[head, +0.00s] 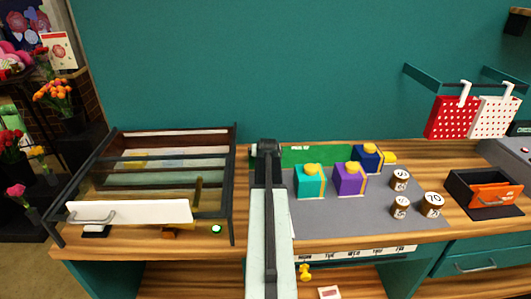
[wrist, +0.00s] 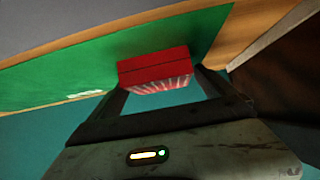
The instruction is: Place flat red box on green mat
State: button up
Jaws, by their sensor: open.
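The flat red box (wrist: 155,70) lies on the green mat (wrist: 60,80) in the wrist view, with a pale streaked pattern on its near side. My gripper (wrist: 160,88) is open, with one finger at each side of the box's near end. I cannot tell whether the fingers touch it. In the head view the green mat (head: 310,155) shows at the back of the counter. My arm and gripper (head: 267,150) reach to its left part, and the red box is hidden there.
A grey mat (head: 350,215) holds teal (head: 309,182), purple (head: 349,179) and blue (head: 367,158) boxes with yellow tops, and several brown jars (head: 432,205). A glass-topped case (head: 150,180) stands left of my arm. A dark tray (head: 482,195) holds an orange item at right.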

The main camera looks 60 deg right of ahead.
jog(key=shift+r, duration=0.1)
jog(key=shift+a+r+p, duration=0.1)
jog(key=shift+r+p, duration=0.1)
jog(key=shift+p, duration=0.1)
jog(key=p+v, duration=0.7)
jog(key=v, duration=0.4)
jog(key=shift+s+a, duration=0.25)
jog(key=shift+s, duration=0.05)
jog(key=shift+w+r, duration=0.1)
jog(key=shift+r, duration=0.05)
